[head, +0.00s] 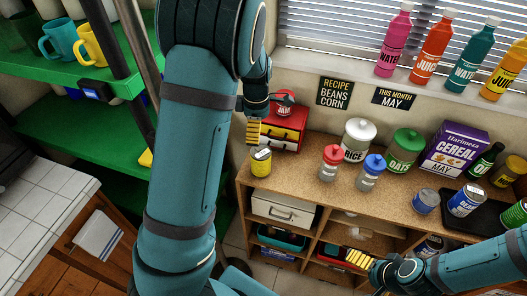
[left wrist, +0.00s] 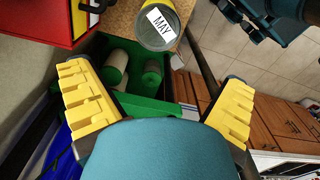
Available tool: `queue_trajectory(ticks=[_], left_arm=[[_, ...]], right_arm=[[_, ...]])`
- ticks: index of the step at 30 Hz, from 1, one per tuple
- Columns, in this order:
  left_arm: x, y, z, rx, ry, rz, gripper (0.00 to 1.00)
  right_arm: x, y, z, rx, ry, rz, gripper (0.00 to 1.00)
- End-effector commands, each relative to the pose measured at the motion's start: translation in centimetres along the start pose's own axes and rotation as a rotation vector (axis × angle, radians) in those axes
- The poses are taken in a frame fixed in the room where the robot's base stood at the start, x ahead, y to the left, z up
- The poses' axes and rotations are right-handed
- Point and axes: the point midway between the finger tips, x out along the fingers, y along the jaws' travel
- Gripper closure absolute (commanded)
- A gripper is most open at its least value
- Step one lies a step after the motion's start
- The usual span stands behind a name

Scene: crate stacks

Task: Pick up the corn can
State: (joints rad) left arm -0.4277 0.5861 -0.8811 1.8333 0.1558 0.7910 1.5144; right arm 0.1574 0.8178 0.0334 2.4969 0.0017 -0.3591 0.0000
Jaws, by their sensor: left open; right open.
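A yellow can (head: 260,163) stands at the left front corner of the wooden counter; it is the likely corn can, but the word corn is not readable on it. In the left wrist view the yellow can (left wrist: 182,12) shows a white label reading MAY, beyond the fingertips at the top. My left gripper (head: 254,131) is just above and behind the can, open and empty; its two yellow fingers (left wrist: 157,95) are spread wide and apart from the can. My right gripper (head: 359,259) is low in front of the counter shelves, with nothing seen in it.
A red and yellow drawer box (head: 287,127) stands close behind the can. Rice (head: 358,140) and oats (head: 403,150) jars and two shakers stand further right. A dark tray with cans is at far right. Green shelves (head: 60,140) are left.

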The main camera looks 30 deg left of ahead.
Motion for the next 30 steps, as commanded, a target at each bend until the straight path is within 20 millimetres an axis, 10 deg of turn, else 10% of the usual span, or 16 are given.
queue_trajectory(ticks=[30], left_arm=[[10.1,0.2,0.5,-0.027,0.001,-0.005,0.00]], right_arm=[[1.0,0.4,0.1,0.001,0.001,0.002,0.00]])
